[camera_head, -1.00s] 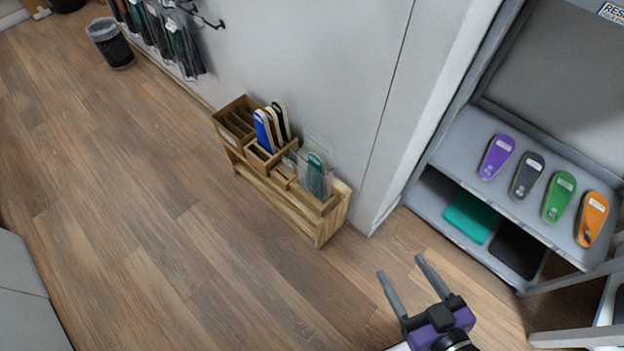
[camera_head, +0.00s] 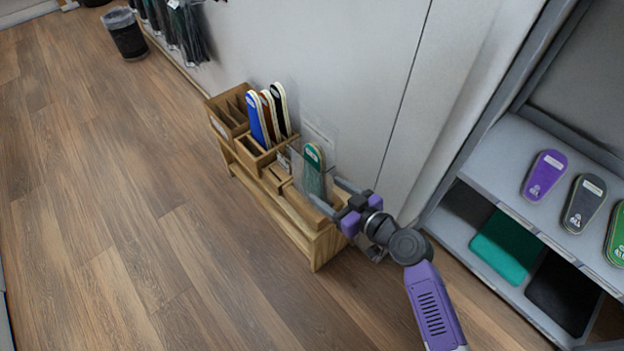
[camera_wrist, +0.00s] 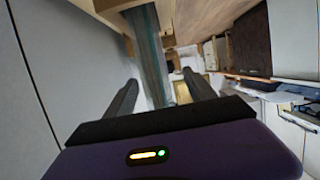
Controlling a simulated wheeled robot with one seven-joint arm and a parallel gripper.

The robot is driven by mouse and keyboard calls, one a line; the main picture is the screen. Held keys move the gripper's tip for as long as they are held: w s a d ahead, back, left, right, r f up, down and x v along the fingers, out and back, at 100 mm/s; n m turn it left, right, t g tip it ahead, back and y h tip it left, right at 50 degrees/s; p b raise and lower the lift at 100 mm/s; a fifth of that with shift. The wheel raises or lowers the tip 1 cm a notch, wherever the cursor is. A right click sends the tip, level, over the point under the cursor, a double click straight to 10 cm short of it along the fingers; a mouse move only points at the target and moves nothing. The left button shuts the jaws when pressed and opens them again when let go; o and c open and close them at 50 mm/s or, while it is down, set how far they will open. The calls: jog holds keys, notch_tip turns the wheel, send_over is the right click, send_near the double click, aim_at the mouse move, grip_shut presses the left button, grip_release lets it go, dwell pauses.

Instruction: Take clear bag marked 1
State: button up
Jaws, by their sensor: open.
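A clear bag (camera_head: 316,184) with a green insole inside stands upright in the right end of a wooden rack (camera_head: 296,222) against the wall. A mark 1 on it cannot be read. My gripper (camera_head: 324,194) is at the rack's right end, open, with its fingers pointing toward the bag. In the wrist view my gripper (camera_wrist: 160,90) has its two dark fingers apart, and the clear bag (camera_wrist: 149,55) shows between and beyond them. I cannot tell whether the fingers touch it.
Blue, brown and black insoles (camera_head: 268,114) stand in the rack's back left compartments. A grey shelf (camera_head: 508,190) at the right holds insoles and a teal pad (camera_head: 500,246). A bin (camera_head: 126,36) stands far left. The floor in front of the rack is clear.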

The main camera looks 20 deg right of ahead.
aim_at(311, 175)
jog(key=shift+x, duration=1.25)
jog(key=shift+d+r+b+x, duration=0.15)
jog(key=shift+b+x, duration=0.25)
jog(key=shift+x, duration=1.1)
jog(key=shift+d+r+b+x, duration=0.15)
jog(key=shift+b+x, duration=0.25)
jog(key=shift+x, duration=1.1)
jog(key=shift+w, duration=0.15)
grip_shut()
